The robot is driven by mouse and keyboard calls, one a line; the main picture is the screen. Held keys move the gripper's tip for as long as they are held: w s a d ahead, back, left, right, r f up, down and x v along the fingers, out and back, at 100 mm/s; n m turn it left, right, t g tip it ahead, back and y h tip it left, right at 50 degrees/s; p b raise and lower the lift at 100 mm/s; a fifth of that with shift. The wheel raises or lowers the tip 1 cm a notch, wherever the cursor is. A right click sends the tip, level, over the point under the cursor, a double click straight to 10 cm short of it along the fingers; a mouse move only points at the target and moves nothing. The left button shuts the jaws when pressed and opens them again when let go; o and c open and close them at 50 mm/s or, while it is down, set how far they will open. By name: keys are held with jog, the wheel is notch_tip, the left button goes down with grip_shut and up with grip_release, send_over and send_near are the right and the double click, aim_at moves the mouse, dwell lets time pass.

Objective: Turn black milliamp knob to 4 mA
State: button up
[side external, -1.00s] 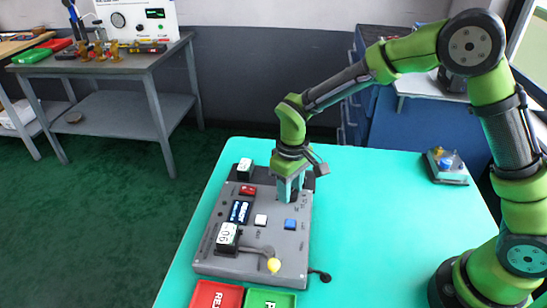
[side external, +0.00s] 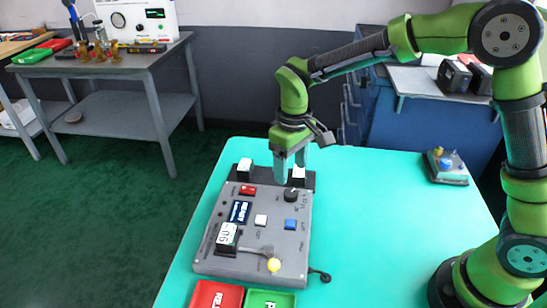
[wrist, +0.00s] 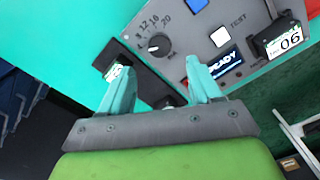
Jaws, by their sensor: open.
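The black milliamp knob (side external: 291,195) is at the back right of the grey control box (side external: 262,253). In the wrist view the knob (wrist: 158,45) shows a white mark and a printed scale with 8, 12, 16 and 20 legible; I cannot tell which number the mark meets. My gripper (side external: 291,171) is open and empty, raised above the back edge of the box, behind and apart from the knob. In the wrist view its two teal fingers (wrist: 163,78) are spread, with the knob beyond their tips.
The box carries a READY display (side external: 239,212), a white button (side external: 260,220), a blue button (side external: 291,224), a red switch (side external: 247,190) and a yellow-tipped lever (side external: 273,265). Red (side external: 215,297) and green (side external: 270,300) trays sit in front.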

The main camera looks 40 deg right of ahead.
notch_tip(320, 180, up, 10)
dwell(0.3)
jog(key=s+d+r+m+t+y, duration=0.1)
jog(key=s+d+m+t, duration=0.2)
jog(key=s, duration=0.6)
jog(key=s+d+r+m+t+y, duration=0.1)
jog(key=s+d+m+t, duration=0.2)
jog(key=s+d, duration=0.3)
jog(key=s+t, duration=0.1)
jog(key=s, duration=0.2)
jog(key=shift+d+r, duration=0.3)
jog(key=shift+d, duration=0.05)
